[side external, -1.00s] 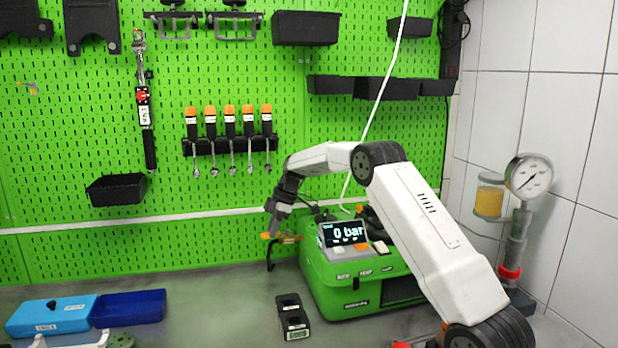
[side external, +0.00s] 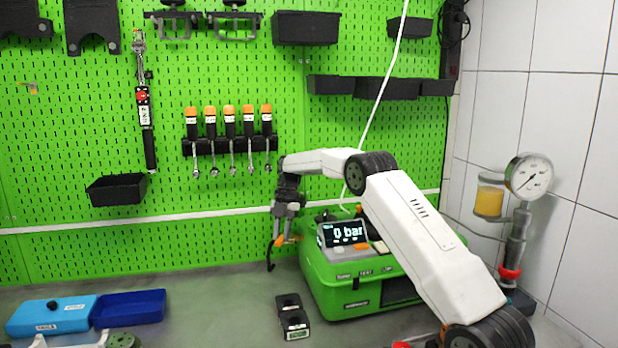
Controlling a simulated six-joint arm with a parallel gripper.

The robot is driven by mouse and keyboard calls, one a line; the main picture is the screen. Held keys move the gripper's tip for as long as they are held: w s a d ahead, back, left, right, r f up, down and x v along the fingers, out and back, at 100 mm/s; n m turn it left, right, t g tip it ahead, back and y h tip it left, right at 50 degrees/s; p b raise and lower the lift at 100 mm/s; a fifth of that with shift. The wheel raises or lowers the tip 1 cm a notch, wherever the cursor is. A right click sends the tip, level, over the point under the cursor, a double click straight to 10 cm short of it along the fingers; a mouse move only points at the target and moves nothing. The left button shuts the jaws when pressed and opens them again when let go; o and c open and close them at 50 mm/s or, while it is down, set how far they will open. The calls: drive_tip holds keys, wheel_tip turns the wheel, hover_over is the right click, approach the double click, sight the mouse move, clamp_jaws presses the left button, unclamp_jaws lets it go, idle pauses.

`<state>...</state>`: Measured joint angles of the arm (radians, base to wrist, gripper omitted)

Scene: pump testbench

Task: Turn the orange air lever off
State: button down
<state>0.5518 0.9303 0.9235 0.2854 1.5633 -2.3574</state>
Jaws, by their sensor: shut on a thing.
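The orange air lever (side external: 280,240) is at the left side of the green pump test unit (side external: 350,280), in front of the green pegboard. It now points steeply downward. My gripper (side external: 283,228) reaches down from above and is shut on the lever, with the fingers partly hiding it. A black hose or hook shape hangs just below the lever. The unit's display (side external: 343,233) reads "0 bar".
A small black device (side external: 292,318) stands on the bench in front of the unit. Blue boxes (side external: 128,307) lie at the left. A pressure gauge (side external: 529,176) stands at the right. The bench between the blue boxes and the black device is clear.

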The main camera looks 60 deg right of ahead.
drive_tip(key=shift+s+d+n+g+h, duration=0.25)
drive_tip(key=shift+s+n+g, duration=0.15)
drive_tip(key=shift+n, duration=0.75)
drive_tip(key=shift+s+d+n+g+h, duration=0.2)
drive_tip(key=shift+s+n+g, duration=0.2)
drive_tip(key=shift+n, duration=0.8)
drive_tip(key=shift+s+d+n+g+h, duration=0.3)
drive_tip(key=shift+n+g, duration=0.1)
drive_tip(key=shift+n, duration=0.75)
drive_tip(key=c, duration=0.5)
unclamp_jaws()
drive_tip(key=shift+a+r, duration=0.1)
